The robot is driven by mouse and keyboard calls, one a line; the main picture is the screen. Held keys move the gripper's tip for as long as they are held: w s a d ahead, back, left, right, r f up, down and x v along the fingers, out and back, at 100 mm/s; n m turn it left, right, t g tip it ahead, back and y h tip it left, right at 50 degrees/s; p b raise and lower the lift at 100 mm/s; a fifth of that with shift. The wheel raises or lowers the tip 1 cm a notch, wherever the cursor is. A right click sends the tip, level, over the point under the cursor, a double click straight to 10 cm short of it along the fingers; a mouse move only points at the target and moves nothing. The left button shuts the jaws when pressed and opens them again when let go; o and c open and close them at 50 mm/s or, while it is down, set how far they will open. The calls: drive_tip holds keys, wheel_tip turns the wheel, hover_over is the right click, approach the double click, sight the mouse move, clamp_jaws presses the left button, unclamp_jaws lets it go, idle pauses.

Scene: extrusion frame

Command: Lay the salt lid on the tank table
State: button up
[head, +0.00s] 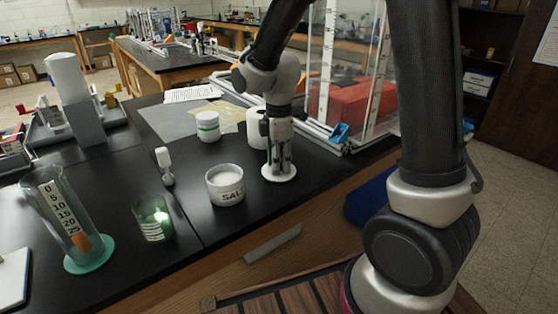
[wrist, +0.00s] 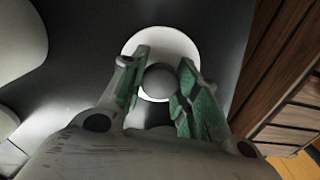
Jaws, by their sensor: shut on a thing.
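The salt lid (head: 284,176) is a round white disc at the front of the black tank table (head: 262,205), right of the salt jar. It also shows in the wrist view (wrist: 160,38), with its round knob (wrist: 160,80) between my fingers. My gripper (head: 279,163) points down and is shut on that knob. The lid looks level and is at or very near the tabletop; I cannot tell whether it touches. The salt jar (head: 226,190) stands open, with white salt showing inside.
A white tub with a green label (head: 208,127) and a white container (head: 255,128) stand behind. A clear tank (head: 345,70) is at the back right. A small green glass (head: 153,222) and a measuring cylinder (head: 60,215) stand left. The table's front edge is close to the lid.

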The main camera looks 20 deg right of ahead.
drive_tip(key=o, duration=0.9)
drive_tip(key=shift+f, duration=0.1)
drive_tip(key=shift+o, duration=0.2)
wheel_tip(320, 180, up, 12)
drive_tip(key=s+d+r+m+t, duration=0.2)
drive_tip(key=s+d+m, duration=0.5)
drive_tip(key=s+m, duration=0.1)
drive_tip(key=s+d+r+m+t, duration=0.2)
drive_tip(key=s+d+r+m, duration=0.1)
drive_tip(key=s+d+m, duration=0.5)
drive_tip(key=s+m, duration=0.1)
drive_tip(key=s, duration=0.2)
drive_tip(key=shift+r, duration=0.25)
